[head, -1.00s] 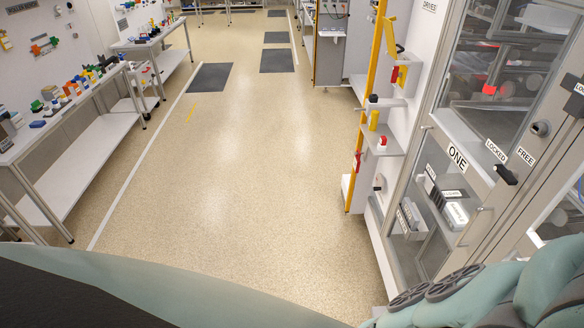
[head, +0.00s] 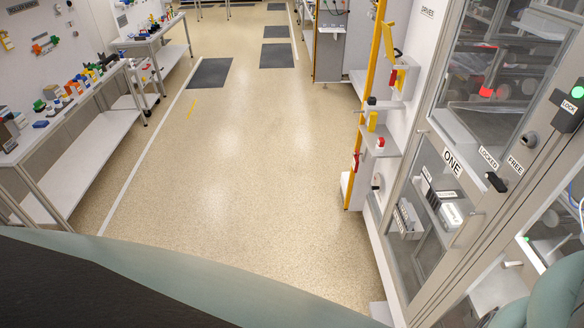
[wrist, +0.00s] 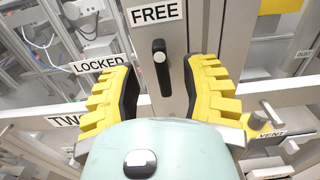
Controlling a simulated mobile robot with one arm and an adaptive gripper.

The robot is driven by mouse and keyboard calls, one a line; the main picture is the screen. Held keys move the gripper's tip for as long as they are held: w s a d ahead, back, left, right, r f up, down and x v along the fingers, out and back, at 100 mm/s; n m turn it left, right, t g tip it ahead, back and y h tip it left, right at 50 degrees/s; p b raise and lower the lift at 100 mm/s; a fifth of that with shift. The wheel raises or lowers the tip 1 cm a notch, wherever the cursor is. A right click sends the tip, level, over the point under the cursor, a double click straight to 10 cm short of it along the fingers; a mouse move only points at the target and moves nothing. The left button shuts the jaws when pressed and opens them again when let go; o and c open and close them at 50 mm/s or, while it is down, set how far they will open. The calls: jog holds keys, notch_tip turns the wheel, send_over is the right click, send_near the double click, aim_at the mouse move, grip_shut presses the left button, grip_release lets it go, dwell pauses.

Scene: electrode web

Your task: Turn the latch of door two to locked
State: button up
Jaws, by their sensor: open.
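In the wrist view the latch of door two (wrist: 160,68) is a short black handle on a grey post. It stands upright in the picture, its upper end just under the FREE label (wrist: 155,14). The LOCKED label (wrist: 100,65) is to its left, and the TWO label (wrist: 64,120) is lower left. My gripper (wrist: 163,76) has yellow ridged fingers, open on either side of the latch, with visible gaps to it. I cannot tell whether the fingertips reach the latch's depth. The head view does not show the gripper.
Door one (head: 410,200) has its own black latch (head: 495,182) under LOCKED and FREE labels. A black lock box (head: 568,110) with a green light is at the right edge. A bench (head: 90,120) stands at left. The floor between (head: 250,150) is clear.

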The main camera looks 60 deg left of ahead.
jog(key=shift+x, duration=2.05)
jog(key=shift+o, duration=0.3)
jog(key=shift+d, duration=0.1)
grip_shut()
